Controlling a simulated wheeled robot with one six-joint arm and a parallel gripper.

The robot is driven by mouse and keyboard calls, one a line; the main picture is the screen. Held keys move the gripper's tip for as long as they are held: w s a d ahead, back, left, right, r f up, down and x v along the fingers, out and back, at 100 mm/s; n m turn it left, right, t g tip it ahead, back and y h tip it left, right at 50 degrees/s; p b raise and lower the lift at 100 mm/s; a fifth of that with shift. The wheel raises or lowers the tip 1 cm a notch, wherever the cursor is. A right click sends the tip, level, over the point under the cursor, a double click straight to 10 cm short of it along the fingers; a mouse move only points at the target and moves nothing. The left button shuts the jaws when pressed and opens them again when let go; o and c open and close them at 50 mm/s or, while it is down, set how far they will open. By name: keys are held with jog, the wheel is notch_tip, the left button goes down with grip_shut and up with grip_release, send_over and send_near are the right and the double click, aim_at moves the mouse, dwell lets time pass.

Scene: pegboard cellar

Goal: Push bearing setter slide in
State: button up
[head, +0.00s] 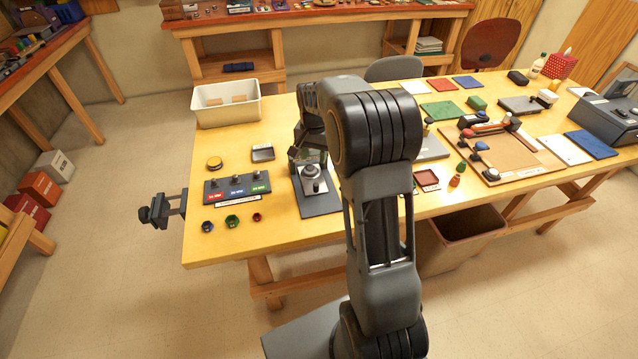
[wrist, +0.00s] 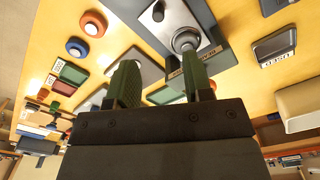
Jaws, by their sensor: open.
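The device that looks like the bearing setter (head: 320,200) stands near the table's front edge in the head view, a dark base with a pale plate and a round knob. In the wrist view its grey base (wrist: 150,45) and round dark knob (wrist: 185,39) show beyond the fingers, with a label on its edge that I cannot read fully. My gripper (wrist: 160,76) is open and empty, its green fingertips apart and close to the labelled edge. Whether they touch it I cannot tell. My arm hides part of the device's surroundings in the head view. How far the slide stands out is unclear.
A panel with several knobs (head: 237,188) is left of the device, with small coloured nuts (head: 232,221) before it. A small tray (head: 263,153) and a white bin (head: 226,112) stand behind. Bare table lies between. A vise (head: 160,209) sticks out at the left edge.

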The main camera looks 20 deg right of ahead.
aim_at(316, 184)
jog(key=shift+n, duration=0.8)
jog(key=f+p, duration=0.1)
jog(key=f, duration=1.2)
jog(key=shift+d+f+p, duration=0.2)
jog(key=shift+f+p, duration=0.15)
jog(key=shift+c, duration=0.5)
grip_shut()
